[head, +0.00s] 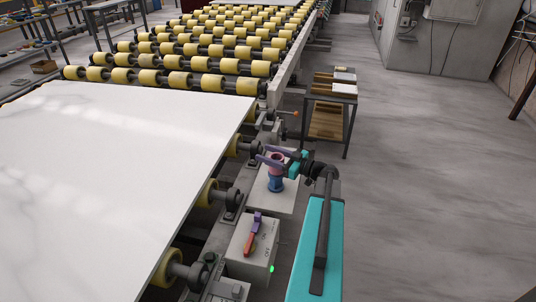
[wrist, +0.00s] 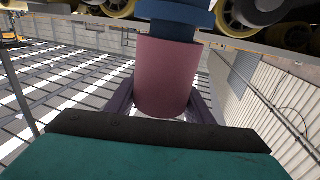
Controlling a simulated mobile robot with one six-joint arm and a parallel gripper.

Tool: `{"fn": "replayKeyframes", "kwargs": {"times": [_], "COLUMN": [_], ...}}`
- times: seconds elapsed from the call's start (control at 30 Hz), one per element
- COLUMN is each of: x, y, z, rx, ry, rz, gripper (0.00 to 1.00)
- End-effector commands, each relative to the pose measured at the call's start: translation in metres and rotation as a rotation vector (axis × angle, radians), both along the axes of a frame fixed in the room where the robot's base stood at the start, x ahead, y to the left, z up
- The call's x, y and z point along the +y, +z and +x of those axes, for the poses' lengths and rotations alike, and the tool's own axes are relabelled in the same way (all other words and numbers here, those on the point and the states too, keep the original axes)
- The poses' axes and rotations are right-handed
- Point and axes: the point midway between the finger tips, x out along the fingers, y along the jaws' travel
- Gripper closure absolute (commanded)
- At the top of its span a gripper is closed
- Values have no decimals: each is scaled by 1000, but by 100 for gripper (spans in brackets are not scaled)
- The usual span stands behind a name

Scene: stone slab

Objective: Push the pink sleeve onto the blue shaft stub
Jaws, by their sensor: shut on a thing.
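The pink sleeve (head: 277,164) is upright between the purple fingers of my gripper (head: 265,155). My gripper is shut on it, and the fingers also show on both sides of the sleeve in the wrist view (wrist: 163,102). The blue shaft stub (head: 276,184) stands on a pale block beside the conveyor, directly under the sleeve. In the wrist view the stub (wrist: 178,13) is at the top, with a wide collar and a narrower part that meets the sleeve's end (wrist: 167,75). A short length of the narrower part shows between collar and sleeve; the inside is hidden.
A grey control box (head: 252,249) with a red and purple switch lever (head: 253,234) stands just in front of the block. A large white slab (head: 110,170) lies on yellow rollers to the left. A small cart (head: 330,105) stands behind. The floor at right is clear.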

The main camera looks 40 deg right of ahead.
Motion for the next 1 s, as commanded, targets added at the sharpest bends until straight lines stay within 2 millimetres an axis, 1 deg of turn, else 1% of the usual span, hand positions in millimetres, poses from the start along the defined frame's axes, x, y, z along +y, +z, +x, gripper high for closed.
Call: {"fn": "replayKeyframes", "kwargs": {"times": [0.7, 0.73, 0.8, 0.87, 1.0], "x": [0, 0, 0, 0, 0], "y": [-12, -12, -12, -12, -12], "z": [0, 0, 0, 0, 0], "rx": [-1, -1, -1, -1, 0], "ry": [0, 0, 0, 0, 0], "rz": [1, 1, 1, 1, 1], "gripper": [77, 51, 39, 31, 31]}}
